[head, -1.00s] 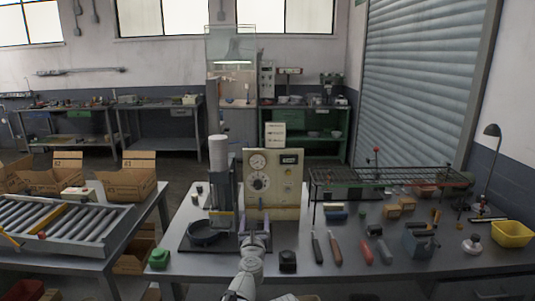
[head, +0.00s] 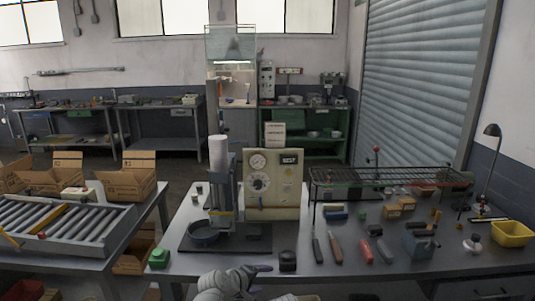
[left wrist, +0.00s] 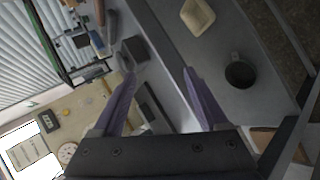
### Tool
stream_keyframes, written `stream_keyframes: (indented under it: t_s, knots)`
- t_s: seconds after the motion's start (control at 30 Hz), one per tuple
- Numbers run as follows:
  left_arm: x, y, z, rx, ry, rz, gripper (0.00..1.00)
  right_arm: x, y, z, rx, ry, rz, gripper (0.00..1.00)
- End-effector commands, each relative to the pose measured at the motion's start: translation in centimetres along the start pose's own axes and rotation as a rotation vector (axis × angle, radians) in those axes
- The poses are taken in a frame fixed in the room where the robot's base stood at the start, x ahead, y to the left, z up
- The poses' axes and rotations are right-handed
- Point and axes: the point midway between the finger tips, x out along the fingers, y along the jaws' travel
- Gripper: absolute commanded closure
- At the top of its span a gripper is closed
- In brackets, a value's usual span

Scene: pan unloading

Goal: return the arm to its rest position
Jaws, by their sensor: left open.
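My left gripper (head: 264,268) is low in the middle of the head view, at the front edge of the workbench, with its fingers pointing right. Its jaws are open and nothing shows between them. In the left wrist view, the two purple-grey fingers (left wrist: 160,72) stand apart, with grey surface and a dark block beyond them. A dark round pan (head: 204,233) sits on the base plate of the upright press at the left of the bench, clear of the gripper. My right gripper is not in view.
A beige control box (head: 274,184) stands behind the gripper. A black round object (head: 288,261) is just right of the fingers, and a green button (head: 159,258) is to the left. Several hand tools and a yellow bin (head: 511,233) lie to the right.

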Motion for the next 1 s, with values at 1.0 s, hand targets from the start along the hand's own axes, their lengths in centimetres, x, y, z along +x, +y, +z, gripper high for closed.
stream_keyframes:
  t_s: [1.0]
  knots:
    - [-11.5,-17.5,8.5,0.978,-0.568,-0.853,0.24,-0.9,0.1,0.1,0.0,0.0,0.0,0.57]
